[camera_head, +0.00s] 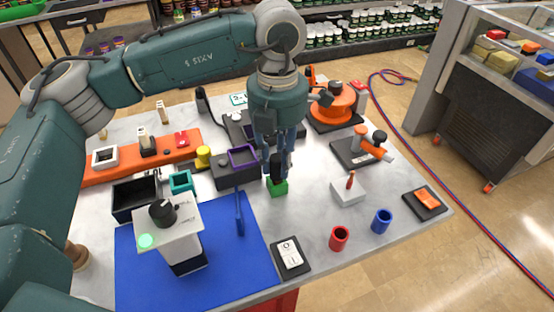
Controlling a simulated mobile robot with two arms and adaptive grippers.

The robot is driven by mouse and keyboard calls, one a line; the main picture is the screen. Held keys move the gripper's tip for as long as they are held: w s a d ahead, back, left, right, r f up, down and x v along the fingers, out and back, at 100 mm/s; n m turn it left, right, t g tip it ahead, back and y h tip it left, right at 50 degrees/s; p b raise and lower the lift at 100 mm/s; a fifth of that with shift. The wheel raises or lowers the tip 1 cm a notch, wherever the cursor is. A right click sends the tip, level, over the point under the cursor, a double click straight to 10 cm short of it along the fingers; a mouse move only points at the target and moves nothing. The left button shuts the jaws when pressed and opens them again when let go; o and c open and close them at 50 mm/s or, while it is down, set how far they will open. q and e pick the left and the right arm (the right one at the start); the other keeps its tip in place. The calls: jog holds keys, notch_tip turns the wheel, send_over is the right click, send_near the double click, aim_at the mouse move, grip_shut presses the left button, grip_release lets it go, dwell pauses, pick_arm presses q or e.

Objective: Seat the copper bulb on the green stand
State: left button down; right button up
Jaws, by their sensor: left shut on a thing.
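The green stand (278,187) is a small bright green block on the grey table, just right of the blue mat's far corner. My left gripper (278,168) points straight down right above the stand, and its fingers cover part of it. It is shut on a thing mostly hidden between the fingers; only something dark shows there. I cannot make out the copper bulb for certain, nor whether the held thing touches the stand. My right gripper is not in view.
A white block with a reddish-brown peg (349,190) stands right of the stand. A purple-rimmed box (243,157) is close on the left. The blue mat (140,290) carries a white device (183,240). Red (339,238) and blue (381,221) cups stand at the front right.

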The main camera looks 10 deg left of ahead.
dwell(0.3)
pick_arm(q)
jog(key=c, duration=1.4)
grip_release()
jog(key=shift+r, duration=0.15)
jog(key=shift+r+p, duration=2.55)
jog(key=shift+r, duration=1.85)
jog(key=shift+f, duration=0.1)
